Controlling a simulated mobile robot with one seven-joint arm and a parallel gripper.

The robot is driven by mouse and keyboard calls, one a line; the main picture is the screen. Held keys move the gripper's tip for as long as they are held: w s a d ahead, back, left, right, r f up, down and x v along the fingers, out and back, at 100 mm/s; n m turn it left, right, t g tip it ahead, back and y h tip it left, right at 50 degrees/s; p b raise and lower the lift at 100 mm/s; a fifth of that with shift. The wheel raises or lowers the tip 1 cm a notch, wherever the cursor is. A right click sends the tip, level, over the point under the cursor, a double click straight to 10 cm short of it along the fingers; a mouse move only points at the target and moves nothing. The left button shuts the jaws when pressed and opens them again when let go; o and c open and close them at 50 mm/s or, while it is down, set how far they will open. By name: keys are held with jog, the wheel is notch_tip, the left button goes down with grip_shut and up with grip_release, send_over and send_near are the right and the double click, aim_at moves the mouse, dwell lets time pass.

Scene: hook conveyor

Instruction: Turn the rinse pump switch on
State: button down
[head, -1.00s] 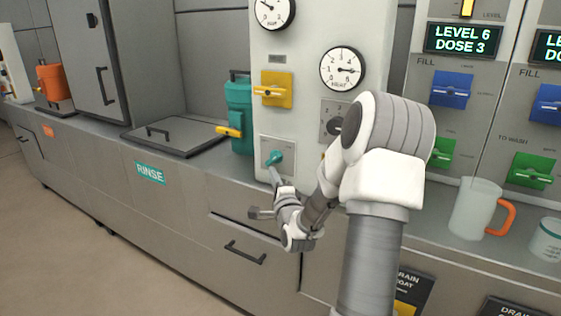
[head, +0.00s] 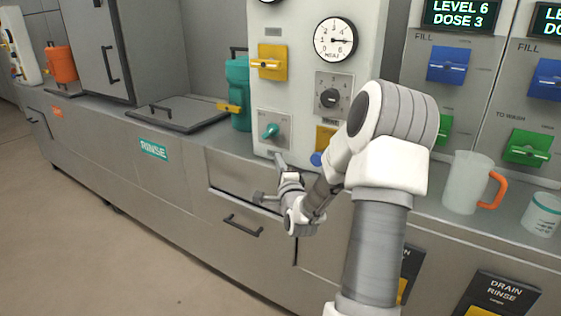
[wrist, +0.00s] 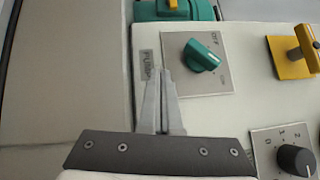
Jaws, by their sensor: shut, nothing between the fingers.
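The pump switch is a teal knob (head: 270,131) on a grey plate low on the pale control panel. In the wrist view the teal knob (wrist: 203,56) points to the right and slightly down. A small label there reads PUMP. Small marks stand beside the knob; one looks like OFF, and the other is too small to read surely. My gripper (head: 279,158) is just below the plate in the head view. In the wrist view my gripper (wrist: 163,74) has its fingers together and empty, left of and below the knob, apart from it.
A yellow switch (head: 270,63), a gauge (head: 335,40) and a black dial (head: 332,97) are on the same panel. A teal canister (head: 238,95) stands to its left. A mug (head: 467,183) stands on the counter at right. The floor at left is clear.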

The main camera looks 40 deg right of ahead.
jog(key=s+a+f, duration=0.4)
jog(key=s, duration=0.2)
jog(key=shift+s+a+f+p, duration=0.15)
jog(key=shift+s+f+p, duration=0.2)
jog(key=shift+p, duration=0.05)
jog(key=shift+r, duration=0.1)
